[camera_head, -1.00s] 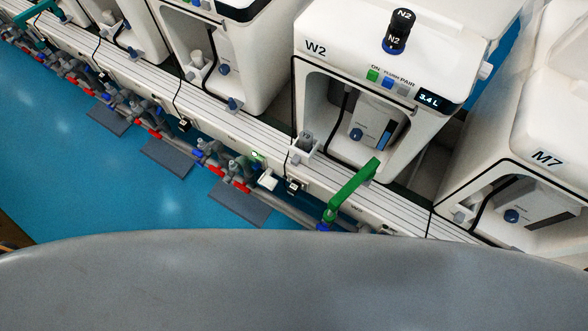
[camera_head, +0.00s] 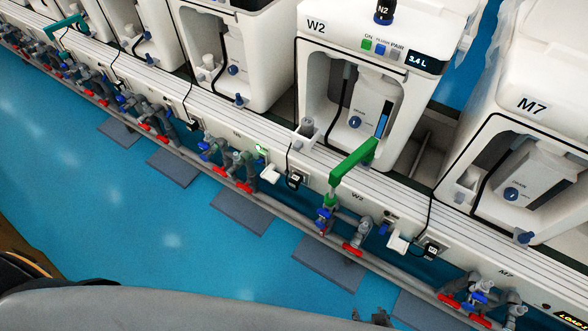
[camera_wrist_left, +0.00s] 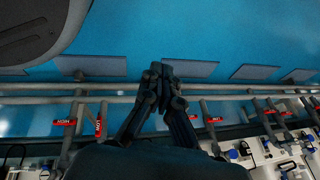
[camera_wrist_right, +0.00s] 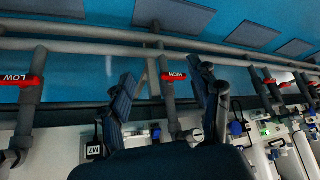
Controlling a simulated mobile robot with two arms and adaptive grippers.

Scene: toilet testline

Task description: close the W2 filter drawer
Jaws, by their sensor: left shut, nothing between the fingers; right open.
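The W2 unit (camera_head: 316,27) is a white machine at the upper middle of the head view. Its open front bay holds a pale canister (camera_head: 372,108) with a blue knob (camera_head: 355,122). I cannot tell which part is the filter drawer or how far it stands out. My right gripper (camera_head: 372,316) shows only as dark tips at the bottom of the head view, over the floor and apart from W2. In the right wrist view it is open and empty (camera_wrist_right: 168,78). My left gripper (camera_wrist_left: 160,72) is shut and empty in the left wrist view, near the pipes.
A green handle (camera_head: 352,165) sticks up in front of W2. A rail (camera_head: 255,128) with pipes, blue valves and red tags runs below the machines. The M7 unit (camera_head: 530,105) stands right of W2. The blue floor (camera_head: 150,240) is open, with grey mats (camera_head: 238,213) along the pipes.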

